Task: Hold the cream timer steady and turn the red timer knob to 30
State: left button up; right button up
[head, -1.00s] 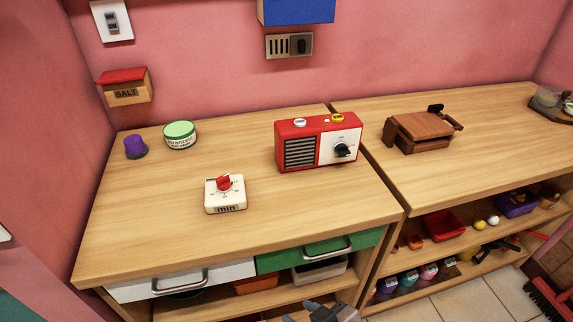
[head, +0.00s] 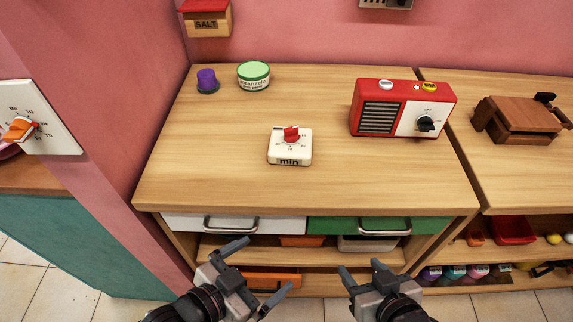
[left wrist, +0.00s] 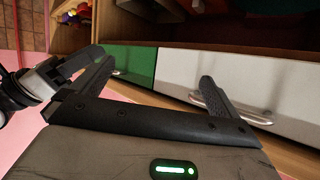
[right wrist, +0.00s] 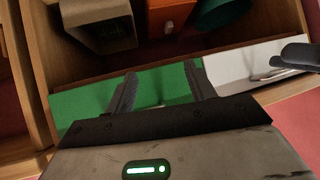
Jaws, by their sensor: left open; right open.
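The cream timer (head: 290,154) sits on the wooden counter, a square block marked "min" on its front. Its red knob (head: 291,134) is on the top face amid a ring of small numbers too small to read. My left gripper (head: 262,272) is open and empty, low in front of the drawers; its fingers also show in the left wrist view (left wrist: 155,85). My right gripper (head: 362,272) is open and empty to the right, also below the counter edge; its fingers show before the green drawer in the right wrist view (right wrist: 164,85). Neither gripper touches the timer.
A red radio (head: 385,109) stands right of the timer. A green-lidded tin (head: 254,78) and a purple thimble-like item (head: 207,80) stand behind left. The drawer fronts, white (head: 185,222) and green (head: 330,226), have protruding handles. The counter around the timer is clear.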

pick_arm(q)
jog(key=w+d+r+m+t+h, duration=0.2)
jog(key=w+d+r+m, duration=0.3)
jog(key=r, duration=0.7)
jog(key=w+d+r+m+t+h, duration=0.1)
jog(key=d+r+m+t+h, duration=0.15)
jog(key=r+m, duration=0.65)
jog(key=w+d+r+m+t+h, duration=0.1)
jog(key=w+d+r+m+h, duration=0.25)
jog(key=r, duration=1.05)
jog(key=m+g+y, duration=0.2)
jog(key=m+y, duration=0.8)
jog(key=y, duration=0.5)
send_near(290, 145)
jog(key=shift+s+d+r, duration=0.4)
jog(key=shift+s+d, duration=0.15)
jog(key=shift+a+f+y, duration=0.15)
jog(key=shift+a+y, duration=0.05)
jog(key=shift+y, duration=0.2)
jog(key=shift+w+f, duration=0.15)
jog(key=shift+w, duration=0.15)
jog(key=x, duration=1.1)
jog(key=shift+w, duration=0.2)
